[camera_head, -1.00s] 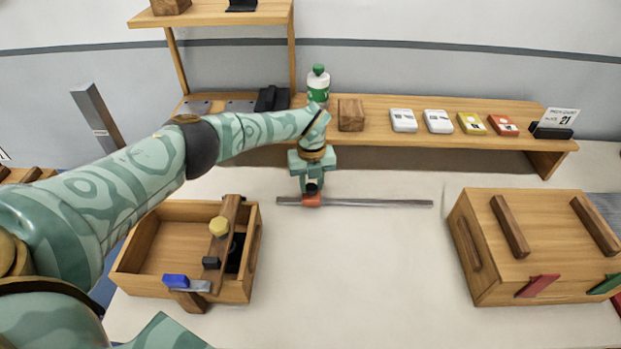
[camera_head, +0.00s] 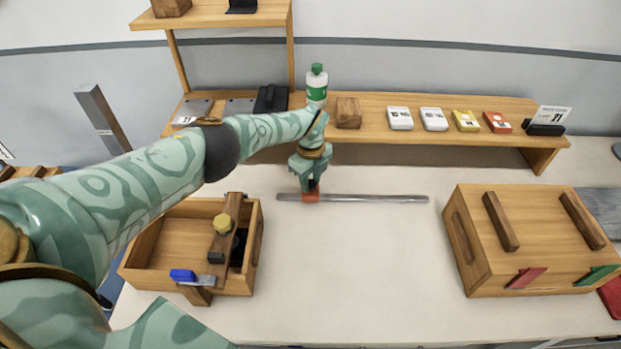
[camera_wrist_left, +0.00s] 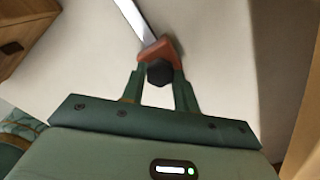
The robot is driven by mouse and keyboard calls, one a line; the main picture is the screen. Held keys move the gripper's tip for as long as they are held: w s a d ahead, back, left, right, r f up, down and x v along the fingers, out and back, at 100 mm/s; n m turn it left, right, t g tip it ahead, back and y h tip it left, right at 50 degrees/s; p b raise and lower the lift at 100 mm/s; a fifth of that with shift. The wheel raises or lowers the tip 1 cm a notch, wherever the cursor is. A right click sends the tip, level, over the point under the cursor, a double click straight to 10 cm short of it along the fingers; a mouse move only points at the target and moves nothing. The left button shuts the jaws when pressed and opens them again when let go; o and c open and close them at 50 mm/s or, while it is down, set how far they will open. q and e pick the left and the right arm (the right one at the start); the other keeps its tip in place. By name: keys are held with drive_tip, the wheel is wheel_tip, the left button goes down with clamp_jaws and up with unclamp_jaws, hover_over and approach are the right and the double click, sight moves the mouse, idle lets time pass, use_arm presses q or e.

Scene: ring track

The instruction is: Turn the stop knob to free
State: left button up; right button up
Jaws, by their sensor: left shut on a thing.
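The stop (camera_head: 311,197) is a small orange block near the left end of a grey metal rail (camera_head: 375,199) on the table. Its black knob (camera_wrist_left: 160,72) sits between my fingers in the wrist view, in front of the orange block (camera_wrist_left: 164,48). My left gripper (camera_head: 310,186) reaches down from above and is shut on the knob. It is angled to the rail, which runs up and left in the wrist view. The exact finger contact and any mark on the knob are too small to tell. My right gripper is not in view.
A closed wooden box (camera_head: 520,270) stands at the right. A wooden shelf (camera_head: 455,140) with a bottle (camera_head: 317,86) and small boxes is behind.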

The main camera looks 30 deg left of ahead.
sight(311, 183)
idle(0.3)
use_arm(q)
drive_tip(key=o, duration=1)
wheel_tip(311, 183, up, 6)
drive_tip(key=p, duration=0.3)
drive_tip(key=shift+w+r, duration=0.1)
drive_tip(key=shift+r, duration=0.05)
wheel_tip(311, 183, up, 10)
drive_tip(key=p, duration=0.2)
drive_tip(key=shift+p, duration=0.3)
